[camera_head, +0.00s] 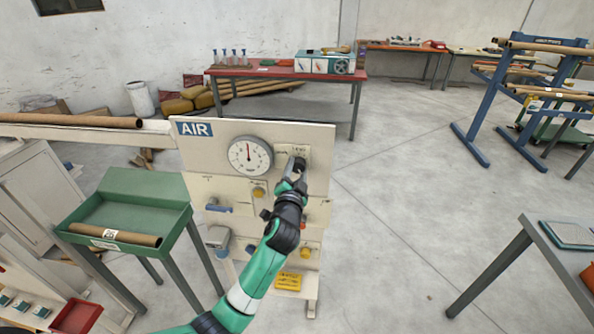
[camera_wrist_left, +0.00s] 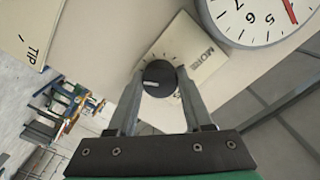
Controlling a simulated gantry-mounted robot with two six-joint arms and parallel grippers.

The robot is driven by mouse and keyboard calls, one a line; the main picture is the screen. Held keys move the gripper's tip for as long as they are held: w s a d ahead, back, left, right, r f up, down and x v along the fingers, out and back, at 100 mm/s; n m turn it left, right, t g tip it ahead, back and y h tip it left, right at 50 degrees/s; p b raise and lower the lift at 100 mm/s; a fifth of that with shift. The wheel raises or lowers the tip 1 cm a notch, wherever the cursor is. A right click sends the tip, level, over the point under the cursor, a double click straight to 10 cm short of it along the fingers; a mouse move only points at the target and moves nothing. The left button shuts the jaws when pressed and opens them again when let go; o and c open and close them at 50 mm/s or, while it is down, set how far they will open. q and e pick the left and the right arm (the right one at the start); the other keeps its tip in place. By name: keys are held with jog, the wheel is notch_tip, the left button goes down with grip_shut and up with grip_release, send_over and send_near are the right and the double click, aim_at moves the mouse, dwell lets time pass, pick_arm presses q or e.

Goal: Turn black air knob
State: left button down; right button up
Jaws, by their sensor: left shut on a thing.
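The black air knob (camera_wrist_left: 158,77) has a pale pointer line on its face and sits on a cream dial plate (camera_wrist_left: 200,52) on the upright panel. My left gripper (camera_head: 296,168) is at the panel, with one finger on each side of the knob and shut on it. In the head view the gripper mostly hides the knob. The round gauge (camera_head: 250,156) is just left of the knob in the head view, with a red needle pointing up. My right gripper is not in view.
The AIR panel (camera_head: 200,160) carries a yellow knob (camera_head: 258,192) and other fittings lower down. A green tray (camera_head: 120,215) with a brown tube stands left of it. A red-topped table (camera_head: 285,72) is behind. The floor right of the panel is clear.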

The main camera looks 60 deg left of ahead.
pick_arm(q)
jog(key=shift+c, duration=1.5)
grip_release()
jog(key=p+v, duration=0.1)
jog(key=v, duration=1)
jog(key=shift+s+d+p, duration=0.2)
jog(key=shift+d+p, duration=0.05)
jog(key=shift+p, duration=0.1)
jog(key=shift+r, duration=0.1)
